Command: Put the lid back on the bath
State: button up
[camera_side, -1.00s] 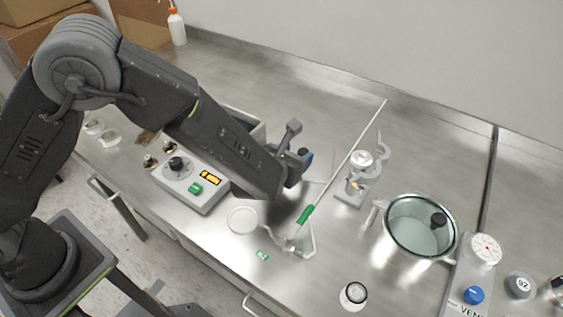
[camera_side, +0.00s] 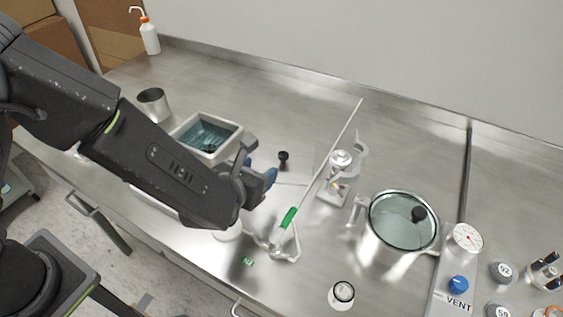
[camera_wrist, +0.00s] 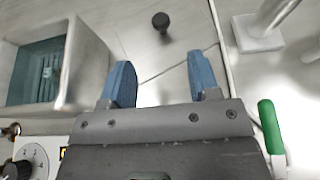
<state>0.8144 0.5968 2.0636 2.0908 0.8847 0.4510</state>
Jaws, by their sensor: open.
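The bath (camera_side: 234,131) is a square pale-rimmed tub with blue-green water, open at the top, behind my forearm. In the wrist view the bath (camera_wrist: 88,62) is at the upper left. The lid looks like a flat metallic sheet on the bench, hard to tell from the steel. Its black knob (camera_side: 283,158) stands upright right of the bath, and the knob (camera_wrist: 160,22) also shows at the top middle of the wrist view. My gripper (camera_side: 264,178) has blue fingertips, spread apart and empty. In the wrist view my gripper (camera_wrist: 163,82) points toward the knob, apart from it.
A rod with a green grip (camera_side: 288,217) leans across the bench right of my gripper. Beyond it are a clamp stand (camera_side: 338,180) and a steel pot with a glass cover (camera_side: 385,245). A metal cup (camera_side: 153,104) stands left of the bath.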

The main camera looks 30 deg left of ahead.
aim_at(283, 154)
jog(key=shift+s+d+r, duration=0.1)
jog(key=shift+s+r, duration=0.35)
jog(key=shift+s, duration=0.05)
jog(key=x, duration=0.8)
jog(key=shift+w+f, duration=0.15)
jog(key=shift+w, duration=0.05)
jog(key=shift+f+x, duration=0.25)
jog(key=shift+x, duration=2.35)
jog(key=shift+s, duration=0.15)
jog(key=shift+c, duration=0.5)
grip_shut()
jog(key=shift+r, duration=0.15)
